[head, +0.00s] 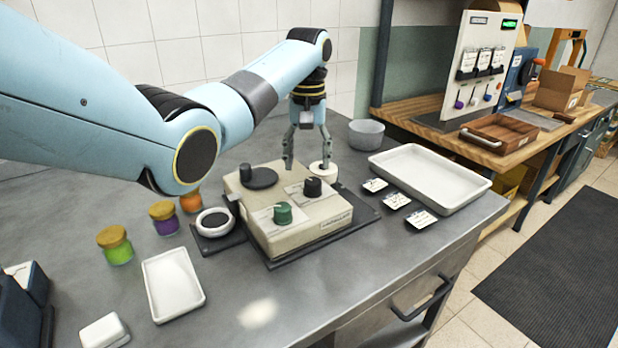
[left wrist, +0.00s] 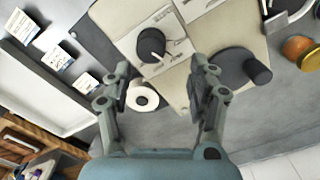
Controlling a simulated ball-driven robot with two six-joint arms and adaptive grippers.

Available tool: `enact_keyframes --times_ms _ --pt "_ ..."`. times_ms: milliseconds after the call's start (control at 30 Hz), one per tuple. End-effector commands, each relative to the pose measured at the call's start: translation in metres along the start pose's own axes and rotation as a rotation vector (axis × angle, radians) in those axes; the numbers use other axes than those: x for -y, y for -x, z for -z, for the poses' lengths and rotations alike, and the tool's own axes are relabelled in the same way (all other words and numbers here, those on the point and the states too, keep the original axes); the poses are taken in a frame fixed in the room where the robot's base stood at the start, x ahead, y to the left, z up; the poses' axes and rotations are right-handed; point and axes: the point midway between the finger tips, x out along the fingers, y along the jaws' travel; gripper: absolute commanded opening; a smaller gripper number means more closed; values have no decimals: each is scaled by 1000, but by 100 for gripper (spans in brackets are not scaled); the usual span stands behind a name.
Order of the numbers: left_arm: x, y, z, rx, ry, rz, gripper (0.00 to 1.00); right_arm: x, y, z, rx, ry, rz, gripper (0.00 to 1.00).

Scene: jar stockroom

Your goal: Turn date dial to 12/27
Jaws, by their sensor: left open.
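A beige device (head: 285,240) sits on a dark base on the grey bench. On its top are a green knob (head: 282,213) and a black knob (head: 312,187), each on a white marked plate. I cannot read the marks or tell which is the date dial. A black disc with an upright handle (head: 262,178) is at the back left. My left gripper (head: 307,166) is open and empty above the device's back edge, pointing down. In the left wrist view, the black knob (left wrist: 151,45) lies beyond the open fingers (left wrist: 160,85), not between them. My right gripper is not in view.
A white roll (head: 322,172) is close by the left gripper's right finger. A round dish (head: 213,222) and several lidded jars (head: 116,245) are left of the device. Label cards (head: 396,201), a white tray (head: 430,178) and a grey bowl (head: 366,134) are right of it.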

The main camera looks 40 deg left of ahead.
Motion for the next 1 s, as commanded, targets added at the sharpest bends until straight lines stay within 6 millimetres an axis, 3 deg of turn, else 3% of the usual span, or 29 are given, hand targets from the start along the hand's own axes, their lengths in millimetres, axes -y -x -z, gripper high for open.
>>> enact_keyframes --times_ms 100,233,300,400,533,700,833,1000 --pt "-4 -24 -1 2 -3 -4 59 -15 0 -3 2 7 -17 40" --pt "-3 -45 -1 0 -3 -4 59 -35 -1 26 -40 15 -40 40" --pt "-3 -53 -1 0 -4 -4 59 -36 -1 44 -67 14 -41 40" --pt "-3 -59 -1 -1 -4 -4 59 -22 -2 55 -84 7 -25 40" --pt "-4 -61 -1 -2 -5 -5 59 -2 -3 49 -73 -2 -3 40" --pt "-4 -61 0 -2 -5 -5 59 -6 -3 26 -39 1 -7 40" --pt "-4 -61 0 -2 -5 -5 42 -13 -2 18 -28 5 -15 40" --pt "-4 -61 0 -2 -4 -5 20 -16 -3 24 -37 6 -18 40"
